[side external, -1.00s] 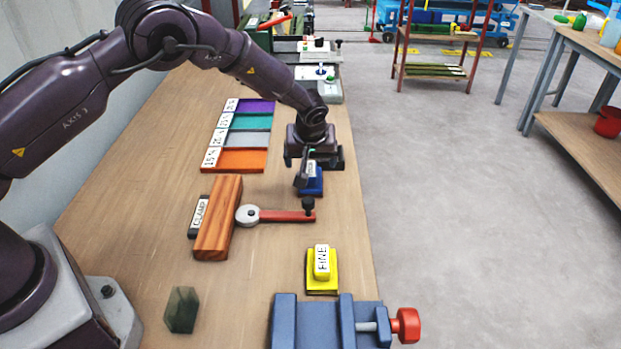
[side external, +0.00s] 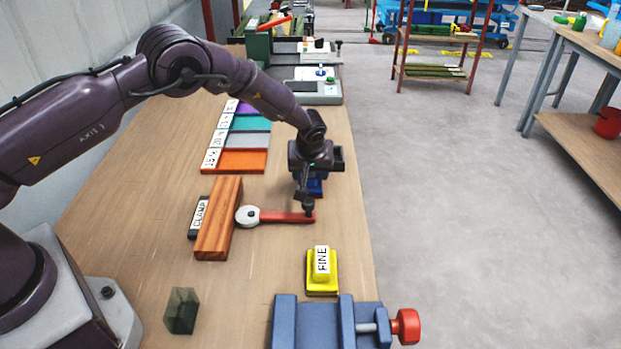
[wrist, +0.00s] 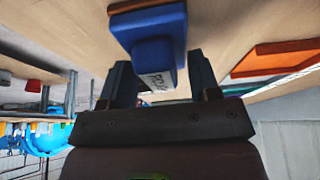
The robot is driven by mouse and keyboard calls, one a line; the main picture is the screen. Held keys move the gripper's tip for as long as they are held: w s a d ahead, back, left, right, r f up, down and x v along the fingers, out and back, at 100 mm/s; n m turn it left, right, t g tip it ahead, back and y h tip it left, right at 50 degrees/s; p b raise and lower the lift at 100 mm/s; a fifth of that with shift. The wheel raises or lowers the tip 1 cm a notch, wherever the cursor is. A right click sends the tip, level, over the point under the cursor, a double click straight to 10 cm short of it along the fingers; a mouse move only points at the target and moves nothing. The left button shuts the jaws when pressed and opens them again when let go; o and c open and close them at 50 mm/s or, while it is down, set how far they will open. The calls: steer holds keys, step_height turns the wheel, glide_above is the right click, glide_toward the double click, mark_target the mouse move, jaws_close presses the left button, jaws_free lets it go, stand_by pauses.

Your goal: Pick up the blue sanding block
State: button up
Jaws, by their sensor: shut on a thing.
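The blue sanding block (side external: 315,187) is at the right side of the bench, behind the red lever, mostly hidden by my gripper in the side view. In the wrist view the blue block (wrist: 152,30) shows a wide blue base with a brown underside and a narrower handle with a white label. My gripper (wrist: 155,80) has a dark finger on each side of that handle and is shut on it. In the side view my gripper (side external: 308,190) points down over the block. Whether the block touches the bench is hard to tell.
A red lever with a round grey pivot (side external: 248,216) lies just in front, beside a wooden block (side external: 219,218). A yellow block marked FINE (side external: 322,280) and a blue vise (side external: 315,325) are nearer. Coloured trays (side external: 238,161) lie to the left.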

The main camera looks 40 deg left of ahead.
steer(key=shift+r, duration=0.1)
steer(key=shift+r, duration=0.55)
steer(key=s+r, duration=1.1)
steer(key=s, duration=0.3)
steer(key=shift+d+r, duration=0.2)
steer(key=shift+r, duration=0.15)
